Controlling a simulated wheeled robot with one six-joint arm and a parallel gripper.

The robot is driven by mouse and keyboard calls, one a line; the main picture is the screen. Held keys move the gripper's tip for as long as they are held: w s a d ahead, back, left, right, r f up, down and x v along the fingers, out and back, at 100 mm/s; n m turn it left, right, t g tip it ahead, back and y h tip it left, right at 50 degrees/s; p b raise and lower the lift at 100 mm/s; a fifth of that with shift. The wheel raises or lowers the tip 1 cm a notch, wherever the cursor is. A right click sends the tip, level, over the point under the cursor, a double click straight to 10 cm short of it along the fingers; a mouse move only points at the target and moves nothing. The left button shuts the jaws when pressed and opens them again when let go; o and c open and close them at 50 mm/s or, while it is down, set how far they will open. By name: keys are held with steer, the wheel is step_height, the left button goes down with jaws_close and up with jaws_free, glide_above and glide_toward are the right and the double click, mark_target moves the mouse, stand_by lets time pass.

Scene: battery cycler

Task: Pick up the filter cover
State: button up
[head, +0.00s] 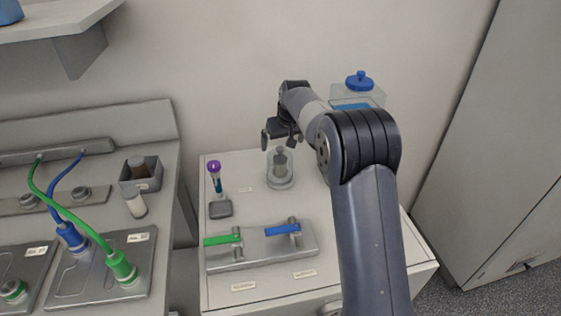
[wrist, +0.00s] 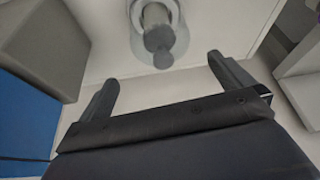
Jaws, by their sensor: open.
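What I take to be the filter cover (head: 281,165) is a clear, rounded dome with a grey knobbed piece showing in it, on a round base on the white cabinet top. In the wrist view, a grey knobbed piece with a pale round rim (wrist: 158,36) shows at the top centre, beyond my fingertips. My gripper (head: 279,140) is open and empty, just above the dome in the head view. In the wrist view, its two fingers (wrist: 162,72) are spread wide with nothing between them. I cannot tell the exact height gap.
A clear container with a blue lid (head: 358,82) stands behind my arm. A purple-capped tube (head: 215,176) stands left of the dome. A plate with green and blue valve handles (head: 262,247) lies in front. A bench with cables (head: 100,210) is at left.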

mark_target(280, 148)
steer(key=shift+s+p+x, duration=0.1)
steer(key=shift+p+x, duration=0.2)
steer(key=shift+x, duration=1)
steer(key=shift+s+p+x, duration=0.15)
steer(key=shift+p+x, duration=0.1)
steer(key=shift+x, duration=1.1)
steer(key=shift+a, duration=0.2)
steer(key=c, duration=1.3)
step_height(280, 148, up, 10)
steer(key=shift+r+p, duration=0.2)
steer(key=shift+p, duration=0.1)
steer(key=r+p, duration=0.2)
steer(key=p, duration=0.6)
steer(key=shift+d+r, duration=0.15)
steer(key=shift+d, duration=0.05)
steer(key=shift+s+p, duration=0.1)
steer(key=shift+p, duration=0.4)
